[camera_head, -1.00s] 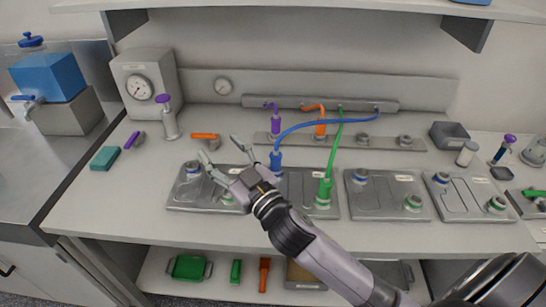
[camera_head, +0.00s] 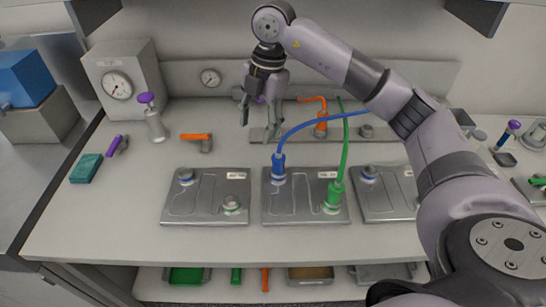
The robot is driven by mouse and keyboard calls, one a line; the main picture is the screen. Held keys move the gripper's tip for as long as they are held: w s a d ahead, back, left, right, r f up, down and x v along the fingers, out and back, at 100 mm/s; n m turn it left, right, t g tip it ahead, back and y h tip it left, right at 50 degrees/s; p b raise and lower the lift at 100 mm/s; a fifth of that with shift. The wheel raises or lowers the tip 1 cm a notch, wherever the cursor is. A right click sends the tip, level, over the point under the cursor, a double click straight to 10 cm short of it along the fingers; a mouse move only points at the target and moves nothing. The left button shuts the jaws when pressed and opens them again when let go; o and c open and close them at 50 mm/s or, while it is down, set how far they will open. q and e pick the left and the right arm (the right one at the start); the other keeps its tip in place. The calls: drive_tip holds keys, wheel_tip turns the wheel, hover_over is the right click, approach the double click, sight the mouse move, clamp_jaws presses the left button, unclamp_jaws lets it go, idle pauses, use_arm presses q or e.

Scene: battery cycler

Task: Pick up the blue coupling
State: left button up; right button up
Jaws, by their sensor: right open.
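The blue coupling (camera_head: 278,165) stands upright on the blue-ringed port at the top left of the middle plate (camera_head: 300,216). A blue hose (camera_head: 322,118) rises from it and runs to the right behind my arm. My right gripper (camera_head: 260,128) hangs fingers down, above and slightly left of the coupling in the picture, in front of the back rail. Its fingers are apart, with nothing held between them. A purple coupling behind it is mostly hidden. My left gripper is out of view.
A green coupling (camera_head: 333,197) with a green hose (camera_head: 342,150) stands on the same plate. An orange coupling (camera_head: 321,124) sits on the back rail (camera_head: 290,135). An orange-handled valve (camera_head: 198,141) lies left. The left plate (camera_head: 207,207) carries no hoses. The front bench strip is clear.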

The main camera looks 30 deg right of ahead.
drive_tip(key=d+r+m+h, duration=0.2)
drive_tip(key=d, duration=0.3)
hover_over(278, 161)
drive_tip(key=w, duration=0.1)
drive_tip(key=f, duration=0.4)
drive_tip(key=shift+w+d+f+b, duration=0.1)
drive_tip(key=shift+d+f+b, duration=0.2)
drive_tip(key=shift+d+f, duration=0.1)
wheel_tip(278, 161, down, 7)
drive_tip(key=shift+f+p, duration=0.1)
drive_tip(key=shift+p, duration=0.95)
wheel_tip(278, 161, down, 4)
drive_tip(key=shift+d+f+p, duration=0.1)
drive_tip(key=shift+d+p, duration=0.05)
drive_tip(key=shift+p, duration=0.95)
drive_tip(key=shift+f, duration=0.55)
drive_tip(key=shift+c, duration=0.6)
drive_tip(key=shift+w, duration=0.1)
clamp_jaws()
